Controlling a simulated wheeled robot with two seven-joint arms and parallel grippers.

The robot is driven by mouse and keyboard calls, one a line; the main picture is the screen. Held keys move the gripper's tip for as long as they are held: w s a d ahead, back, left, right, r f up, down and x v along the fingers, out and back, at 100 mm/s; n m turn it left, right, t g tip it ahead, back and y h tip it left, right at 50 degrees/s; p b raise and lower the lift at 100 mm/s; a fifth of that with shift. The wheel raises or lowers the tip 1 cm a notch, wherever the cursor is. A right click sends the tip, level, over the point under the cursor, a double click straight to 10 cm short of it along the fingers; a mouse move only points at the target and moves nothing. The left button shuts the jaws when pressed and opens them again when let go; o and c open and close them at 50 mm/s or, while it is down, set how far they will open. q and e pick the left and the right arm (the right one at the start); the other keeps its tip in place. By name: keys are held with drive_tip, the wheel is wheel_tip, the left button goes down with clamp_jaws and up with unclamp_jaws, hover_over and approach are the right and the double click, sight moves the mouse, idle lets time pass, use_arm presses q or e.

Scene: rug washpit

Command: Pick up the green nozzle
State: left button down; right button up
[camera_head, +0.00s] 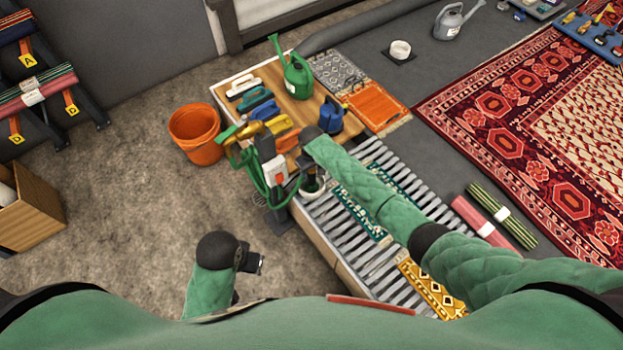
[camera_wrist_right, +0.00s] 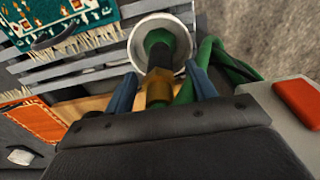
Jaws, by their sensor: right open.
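The green nozzle (camera_wrist_right: 158,42) shows in the right wrist view as a dark green piece inside a white round cup (camera_wrist_right: 143,29), with a brass-coloured part (camera_wrist_right: 157,88) nearer the camera. My right gripper (camera_wrist_right: 162,84) is open, with one blue-grey finger on each side of the brass part. I cannot tell whether they touch it. In the head view the white cup (camera_head: 313,192) stands at the slatted rack's edge, and my right gripper (camera_head: 309,165) is just above it, partly hidden by its wrist. My left gripper (camera_head: 256,263) hangs over the floor, away from the nozzle.
A post with a white-and-red box (camera_head: 275,170) and looped green hose (camera_head: 254,180) stands close left of the cup. A wooden table (camera_head: 318,113) holds brushes and a green watering can (camera_head: 291,76). An orange bucket (camera_head: 195,133) stands left. Rolled rugs lie right.

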drive_tip(key=shift+f, duration=0.1)
drive_tip(key=c, duration=1)
drive_tip(key=shift+c, duration=0.4)
